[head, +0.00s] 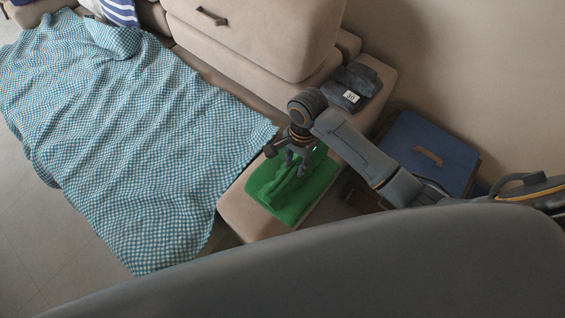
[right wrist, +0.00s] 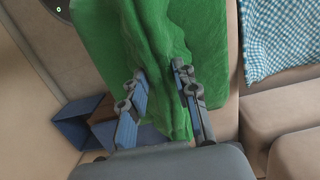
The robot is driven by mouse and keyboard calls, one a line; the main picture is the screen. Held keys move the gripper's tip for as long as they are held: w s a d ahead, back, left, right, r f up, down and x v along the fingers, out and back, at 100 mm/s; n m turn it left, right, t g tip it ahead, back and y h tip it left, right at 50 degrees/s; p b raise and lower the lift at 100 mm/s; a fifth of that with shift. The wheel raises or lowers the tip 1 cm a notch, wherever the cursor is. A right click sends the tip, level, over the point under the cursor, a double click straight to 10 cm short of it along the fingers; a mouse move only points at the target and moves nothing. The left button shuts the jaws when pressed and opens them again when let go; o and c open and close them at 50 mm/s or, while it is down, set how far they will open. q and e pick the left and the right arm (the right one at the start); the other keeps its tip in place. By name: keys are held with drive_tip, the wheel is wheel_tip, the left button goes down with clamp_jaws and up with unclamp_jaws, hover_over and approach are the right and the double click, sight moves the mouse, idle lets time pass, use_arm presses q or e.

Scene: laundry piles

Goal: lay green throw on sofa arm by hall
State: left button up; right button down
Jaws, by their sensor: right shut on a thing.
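The green throw (head: 292,196) lies folded on the front part of the beige sofa arm (head: 238,212). My right gripper (head: 296,160) is above it, pointing down, shut on a bunched ridge of the cloth. In the right wrist view the throw (right wrist: 95,40) spreads flat behind the ridge, and the fingers of my right gripper (right wrist: 160,90) stand on both sides of the pinched fold. The sofa arm also shows in the right wrist view (right wrist: 222,95) beside the cloth. My left gripper is not in view.
A dark folded cloth with a "30" tag (head: 352,86) lies on the back part of the arm. A blue-topped box (head: 425,150) stands right of the arm. A blue checked blanket (head: 130,140) covers the seat and hangs to the floor. Beige cushions (head: 265,40) stand behind.

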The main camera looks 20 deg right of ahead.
sight(281, 160)
drive_tip(key=w+a+f, duration=0.1)
drive_tip(key=f, duration=0.1)
drive_tip(key=w+a+f, duration=0.2)
drive_tip(key=w+f, duration=0.1)
drive_tip(key=shift+f+b, duration=0.3)
drive_tip(key=shift+b, duration=0.05)
drive_tip(key=shift+w+f, duration=0.1)
drive_tip(key=shift+f, duration=1.55)
drive_tip(key=shift+f, duration=0.15)
drive_tip(key=c, duration=1)
unclamp_jaws()
drive_tip(key=r, duration=0.4)
drive_tip(key=d+r, duration=0.1)
drive_tip(key=r, duration=0.7)
drive_tip(key=shift+w+d+r, duration=0.1)
drive_tip(key=shift+w+d, duration=0.05)
drive_tip(key=shift+w, duration=0.2)
